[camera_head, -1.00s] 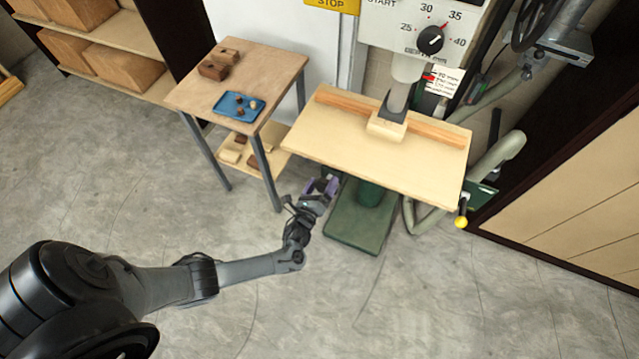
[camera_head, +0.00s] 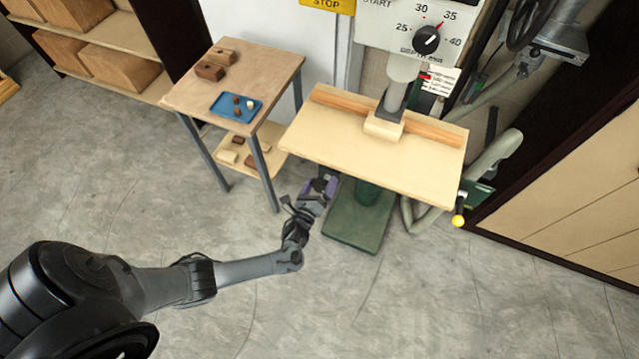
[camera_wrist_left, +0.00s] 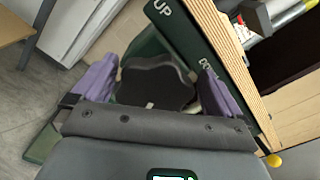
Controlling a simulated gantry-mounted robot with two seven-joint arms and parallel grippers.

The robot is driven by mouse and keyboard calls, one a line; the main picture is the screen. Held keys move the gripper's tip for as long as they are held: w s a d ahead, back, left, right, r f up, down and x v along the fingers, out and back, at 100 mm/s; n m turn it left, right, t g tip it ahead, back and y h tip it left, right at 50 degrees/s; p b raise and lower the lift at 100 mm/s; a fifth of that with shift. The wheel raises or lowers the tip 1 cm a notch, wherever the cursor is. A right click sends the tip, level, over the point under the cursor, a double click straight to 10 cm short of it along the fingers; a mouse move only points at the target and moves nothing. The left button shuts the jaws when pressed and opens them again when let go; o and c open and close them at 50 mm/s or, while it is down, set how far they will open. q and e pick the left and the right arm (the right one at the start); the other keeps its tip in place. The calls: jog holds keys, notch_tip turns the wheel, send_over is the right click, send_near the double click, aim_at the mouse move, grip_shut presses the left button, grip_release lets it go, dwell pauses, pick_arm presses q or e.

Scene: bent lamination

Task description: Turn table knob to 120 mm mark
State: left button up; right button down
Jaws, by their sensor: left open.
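The black lobed table knob (camera_wrist_left: 155,82) shows in the left wrist view, under the table edge. My left gripper (camera_wrist_left: 158,72) is open, with one purple finger on each side of the knob. I cannot tell whether either finger touches it. In the head view, my left gripper (camera_head: 321,184) is at the front left corner of the pale wooden table (camera_head: 365,155), and the knob is hidden there. A dark green panel (camera_wrist_left: 188,35) beside the knob reads "UP" and part of "DOWN". No 120 mm mark is legible. My right gripper is not in view.
The drill press column stands over the table, with a dial (camera_head: 426,40) above. A side table (camera_head: 235,80) with a blue tray (camera_head: 236,104) stands to the left. A yellow-ended handle (camera_head: 458,220) hangs at the table's right. The floor in front is clear.

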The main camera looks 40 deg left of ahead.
pick_arm(q)
jog(key=v, duration=1)
jog(key=shift+s+d+f+p, duration=0.15)
jog(key=shift+s+d+p, duration=0.15)
jog(key=shift+p, duration=0.15)
